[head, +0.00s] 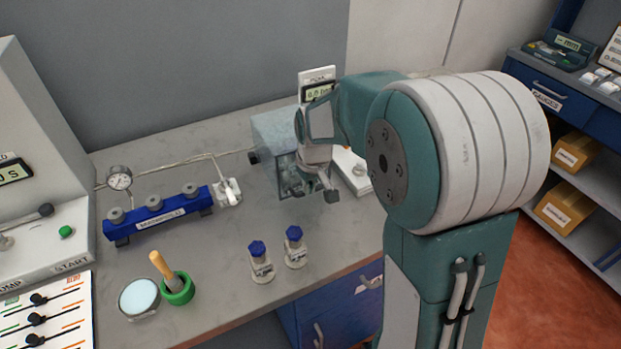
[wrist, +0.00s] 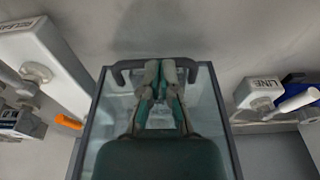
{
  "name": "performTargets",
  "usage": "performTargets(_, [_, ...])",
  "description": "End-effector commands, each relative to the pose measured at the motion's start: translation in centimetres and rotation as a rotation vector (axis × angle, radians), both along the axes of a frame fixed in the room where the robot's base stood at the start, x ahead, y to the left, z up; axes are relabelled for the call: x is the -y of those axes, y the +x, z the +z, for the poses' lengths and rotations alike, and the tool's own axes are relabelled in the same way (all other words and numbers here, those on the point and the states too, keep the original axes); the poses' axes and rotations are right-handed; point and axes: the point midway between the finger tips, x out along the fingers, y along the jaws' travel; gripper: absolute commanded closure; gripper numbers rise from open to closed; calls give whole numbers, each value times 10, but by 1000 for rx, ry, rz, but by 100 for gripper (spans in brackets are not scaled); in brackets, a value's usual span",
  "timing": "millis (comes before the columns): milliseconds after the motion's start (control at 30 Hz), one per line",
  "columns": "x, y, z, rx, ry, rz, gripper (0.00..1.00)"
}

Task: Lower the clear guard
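The clear guard (head: 276,128) is a see-through, grey-tinted box cover near the back of the bench in the head view. My gripper (head: 327,184) is at its right front side and partly hides it. In the wrist view the guard (wrist: 112,120) fills the middle as a clear panel with dark edges and a dark bar handle (wrist: 125,68) at its far end. My gripper (wrist: 160,68) lies over the panel with its two fingertips close together at the middle of the bar. The fingers look shut, side by side along the bar; whether they touch it I cannot tell.
A blue manifold (head: 160,212) and a white valve block (head: 228,192) stand left of the guard. Two blue-capped bottles (head: 258,262) stand in front, with a green mortar (head: 179,289) and a round dish (head: 139,297). A white display unit (head: 317,76) stands behind. The bench between is bare.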

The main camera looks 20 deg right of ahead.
Motion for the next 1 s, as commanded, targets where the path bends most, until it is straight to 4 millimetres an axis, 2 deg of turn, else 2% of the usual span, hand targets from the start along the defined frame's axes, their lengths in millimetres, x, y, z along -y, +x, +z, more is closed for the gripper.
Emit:
performTargets(33, [1,-4,-10,-24,-2,0,100])
performTargets(167, [1,-4,6,-15,-2,1,100])
performTargets(333, [-1,-3,45,9,-1,0,100])
performTargets(700, [1,-17,119,9,-1,0,100])
performTargets(833, [2,-20,134,9,-1,0,100])
performTargets(1000, [2,-21,140,6,-1,0,100])
